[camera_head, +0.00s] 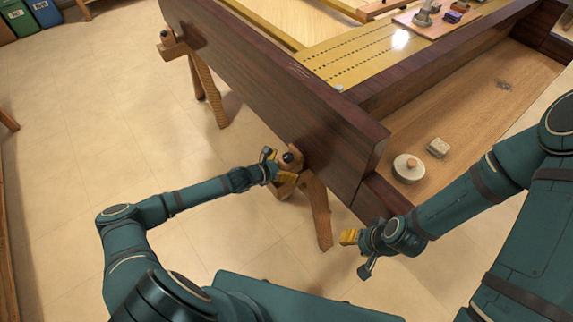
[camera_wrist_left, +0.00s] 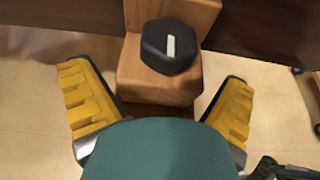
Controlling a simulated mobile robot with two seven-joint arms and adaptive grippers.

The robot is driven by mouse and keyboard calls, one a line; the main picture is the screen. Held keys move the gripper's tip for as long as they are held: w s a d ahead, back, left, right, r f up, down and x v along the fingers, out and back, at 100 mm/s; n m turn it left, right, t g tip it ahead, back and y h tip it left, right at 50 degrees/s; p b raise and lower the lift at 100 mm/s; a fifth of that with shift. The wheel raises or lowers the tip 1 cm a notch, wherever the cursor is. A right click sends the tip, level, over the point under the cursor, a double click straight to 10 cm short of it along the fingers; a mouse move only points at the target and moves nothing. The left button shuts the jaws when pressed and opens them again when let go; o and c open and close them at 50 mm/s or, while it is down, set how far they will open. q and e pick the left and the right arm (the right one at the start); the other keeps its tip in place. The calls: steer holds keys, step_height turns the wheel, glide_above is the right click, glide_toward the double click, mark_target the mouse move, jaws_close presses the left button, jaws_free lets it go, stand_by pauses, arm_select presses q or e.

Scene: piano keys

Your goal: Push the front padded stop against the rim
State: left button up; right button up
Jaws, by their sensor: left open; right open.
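The near stop (camera_head: 291,158), a wooden block with a black piece on it, stands on a trestle against or close to the dark wooden rim (camera_head: 270,95). In the left wrist view its black six-sided piece (camera_wrist_left: 170,46) carries a pale stripe and faces me, with the rim (camera_wrist_left: 262,25) behind. I cannot tell whether the stop touches the rim. My left gripper (camera_head: 272,166) is at this stop; in the wrist view its yellow fingers (camera_wrist_left: 157,75) are spread either side of the block, holding nothing. My right gripper (camera_head: 349,237) is open and empty, below the rim's near corner.
A similar far stop (camera_head: 168,40) sits on another trestle. A round pale object (camera_head: 408,167) and a small block (camera_head: 438,147) lie on the wooden keybed (camera_head: 470,110). A tray (camera_head: 430,22) with small items rests on the instrument. The floor (camera_head: 100,120) at left is clear.

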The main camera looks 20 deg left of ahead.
arm_select(q)
steer(key=v, duration=1.1)
steer(key=shift+s+a+r, duration=0.15)
steer(key=shift+s+r, duration=0.05)
steer(key=shift+r, duration=0.05)
steer(key=s+d+f+m+g, duration=0.1)
steer(key=s+d+m+g, duration=0.35)
steer(key=d+m, duration=0.3)
steer(key=s+d+f+m+g, duration=0.1)
steer(key=s+d+m+g, duration=0.2)
steer(key=s+d+m, duration=0.4)
steer(key=s+a+r+m+g+y, duration=0.1)
steer(key=s+r+m+y, duration=0.3)
steer(key=m, duration=0.8)
steer(key=shift+s+a+r+y, duration=0.3)
steer(key=shift+s+a+r, duration=0.25)
steer(key=shift+r, duration=0.1)
steer(key=shift+d+g, duration=0.1)
steer(key=shift+g, duration=0.25)
steer(key=shift+c, duration=0.3)
